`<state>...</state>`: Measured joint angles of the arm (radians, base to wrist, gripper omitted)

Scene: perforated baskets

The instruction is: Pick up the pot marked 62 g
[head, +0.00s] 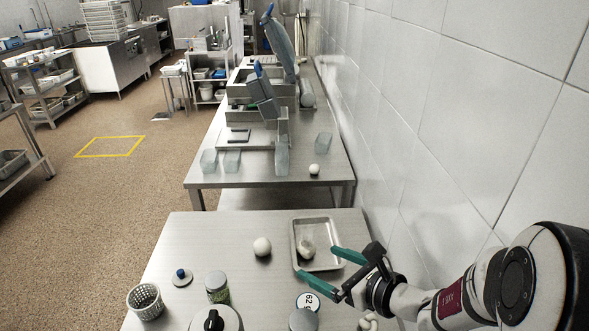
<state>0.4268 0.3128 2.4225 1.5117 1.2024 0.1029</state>
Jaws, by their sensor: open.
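The pot marked 62 g (303,320) stands near the front edge of the steel table, cut by the bottom of the head view. A round white label reading 62 (307,300) shows at its far side, turned on its side; its unit is too small to read surely. My gripper (315,260) has two teal fingers spread apart with nothing held between them. It is beyond the pot, over the near part of a metal tray. The pot's lower part is hidden.
The metal tray (329,224) holds a pale lump (306,249). A white ball (262,247) lies left of it. A tiled wall (440,130) bounds the right.

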